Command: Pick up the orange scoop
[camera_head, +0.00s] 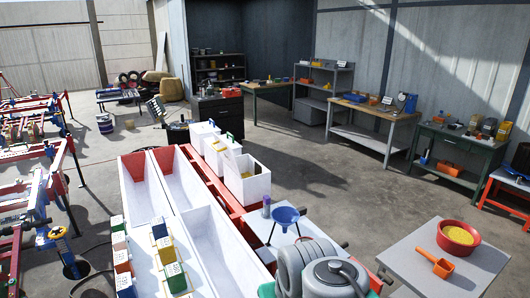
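The orange scoop (442,266) lies on a small grey table (403,262) at the lower right of the head view. Its square cup is toward the right and its handle points up and left. It sits just in front of a red bowl (443,244) filled with yellow grains, very close to the bowl; I cannot tell whether they touch. Nothing holds the scoop. My gripper is not in view.
Left of the table are a rounded grey object (335,280), a blue funnel (285,216) and long white troughs (215,250) in a red frame. Workbenches (375,130) line the back wall. Bare concrete floor (340,185) lies behind the table.

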